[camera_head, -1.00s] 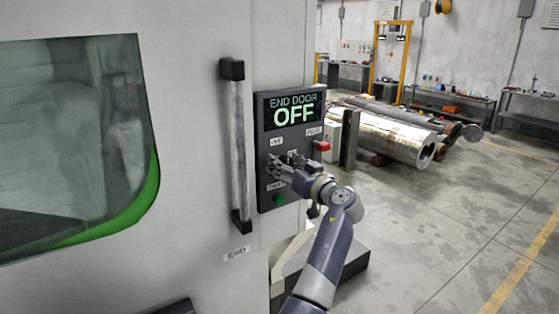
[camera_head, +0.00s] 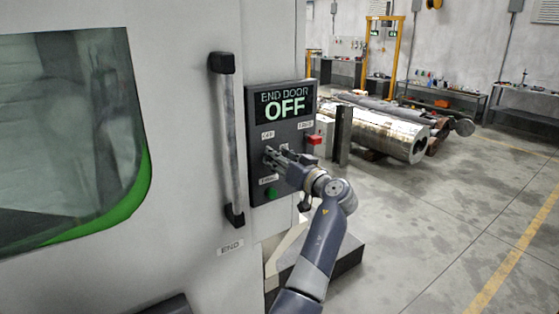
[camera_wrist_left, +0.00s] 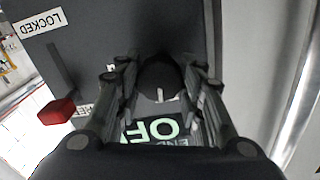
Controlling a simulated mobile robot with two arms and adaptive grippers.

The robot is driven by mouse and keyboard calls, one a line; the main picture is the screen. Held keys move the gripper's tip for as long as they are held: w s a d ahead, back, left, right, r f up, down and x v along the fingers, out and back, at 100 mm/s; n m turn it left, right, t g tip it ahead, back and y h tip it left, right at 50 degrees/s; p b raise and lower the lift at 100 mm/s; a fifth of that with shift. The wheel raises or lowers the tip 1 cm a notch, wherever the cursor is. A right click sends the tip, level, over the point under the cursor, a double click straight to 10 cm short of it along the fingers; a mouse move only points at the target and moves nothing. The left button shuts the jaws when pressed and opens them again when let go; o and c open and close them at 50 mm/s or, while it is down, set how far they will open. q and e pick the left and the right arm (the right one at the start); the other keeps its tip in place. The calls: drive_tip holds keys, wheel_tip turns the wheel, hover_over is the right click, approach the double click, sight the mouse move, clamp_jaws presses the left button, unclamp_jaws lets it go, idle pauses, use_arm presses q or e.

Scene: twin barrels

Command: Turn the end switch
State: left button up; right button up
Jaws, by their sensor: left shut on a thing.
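The control panel (camera_head: 255,130) on the machine has a display (camera_head: 285,103) reading "END DOOR OFF". The end switch, a round black knob with a pale mark (camera_wrist_left: 160,72), shows between the fingers in the left wrist view. In the head view the knob is largely hidden by my left gripper (camera_head: 270,155). My left gripper, also in the left wrist view (camera_wrist_left: 160,85), has its fingers on both sides of the knob and is shut on it. My right gripper is not in view.
A red lever (camera_head: 314,140) sticks out from the panel's right side. A green button (camera_head: 271,193) sits below the switch. A vertical door handle (camera_head: 228,140) stands to the panel's left. Metal cylinders (camera_head: 380,130) lie behind right; the floor at right is clear.

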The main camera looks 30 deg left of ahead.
use_arm(q)
drive_tip(key=shift+m, duration=0.7)
drive_tip(key=shift+m+b, duration=0.4)
drive_tip(key=shift+m, duration=0.5)
drive_tip(key=shift+r+m, duration=0.15)
drive_tip(key=shift+m, duration=0.75)
drive_tip(key=m, duration=0.2)
drive_tip(key=shift+r+m+p, duration=0.1)
drive_tip(key=shift+m+p, duration=0.3)
drive_tip(key=m+p, duration=0.1)
drive_tip(key=m, duration=0.2)
drive_tip(key=shift+p, duration=0.3)
drive_tip(key=m+p, duration=0.2)
drive_tip(key=m, duration=0.3)
drive_tip(key=shift+p, duration=0.35)
drive_tip(key=shift+m+g, duration=0.3)
drive_tip(key=shift+g, duration=0.1)
